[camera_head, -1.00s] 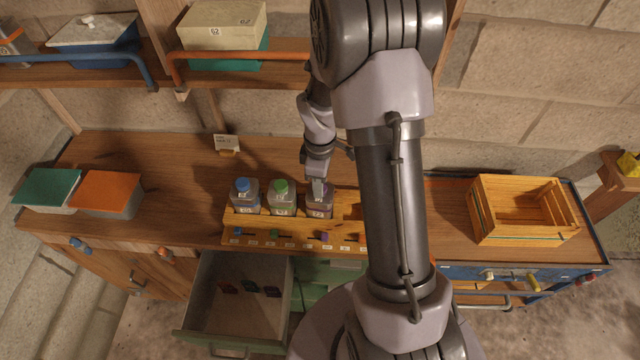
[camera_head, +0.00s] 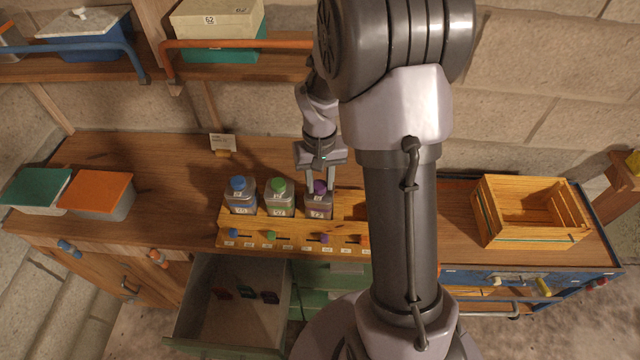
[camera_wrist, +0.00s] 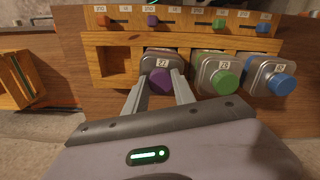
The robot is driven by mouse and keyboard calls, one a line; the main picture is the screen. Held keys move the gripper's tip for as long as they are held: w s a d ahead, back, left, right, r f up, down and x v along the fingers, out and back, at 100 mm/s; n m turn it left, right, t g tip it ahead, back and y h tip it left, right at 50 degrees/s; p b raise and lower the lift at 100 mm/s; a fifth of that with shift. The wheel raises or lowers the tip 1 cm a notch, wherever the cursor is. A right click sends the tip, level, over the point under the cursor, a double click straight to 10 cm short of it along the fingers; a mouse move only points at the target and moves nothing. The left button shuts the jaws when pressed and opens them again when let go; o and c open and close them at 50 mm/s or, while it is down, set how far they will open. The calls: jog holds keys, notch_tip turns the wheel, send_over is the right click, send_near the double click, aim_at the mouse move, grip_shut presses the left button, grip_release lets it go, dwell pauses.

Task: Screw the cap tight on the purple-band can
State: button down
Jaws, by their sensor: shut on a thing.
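The purple-capped can (camera_head: 318,204), labelled 73, stands upright in the wooden rack (camera_head: 290,240), at the right of three cans. Its purple cap (camera_wrist: 160,81) is on top of the can in the wrist view. My gripper (camera_head: 320,188) points down from above, with one finger on each side of the purple cap and shut on it. Whether the cap is fully tight cannot be told. A green-capped can (camera_head: 279,196) and a blue-capped can (camera_head: 240,196) stand to its left in the rack.
An open drawer (camera_head: 190,335) juts out below the bench. A slatted wooden crate (camera_head: 490,232) stands at the right. Two lidded boxes, green (camera_head: 38,188) and orange (camera_head: 95,192), sit at the left. An empty rack slot (camera_wrist: 113,62) adjoins the purple-capped can.

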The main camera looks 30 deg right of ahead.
aim_at(320, 185)
jog(key=shift+m, duration=1.2)
jog(key=c, duration=1)
grip_release()
jog(key=shift+d, duration=0.1)
jog(key=shift+o, duration=0.2)
notch_tip(320, 185, up, 7)
jog(key=p, duration=0.5)
jog(key=shift+r, duration=0.15)
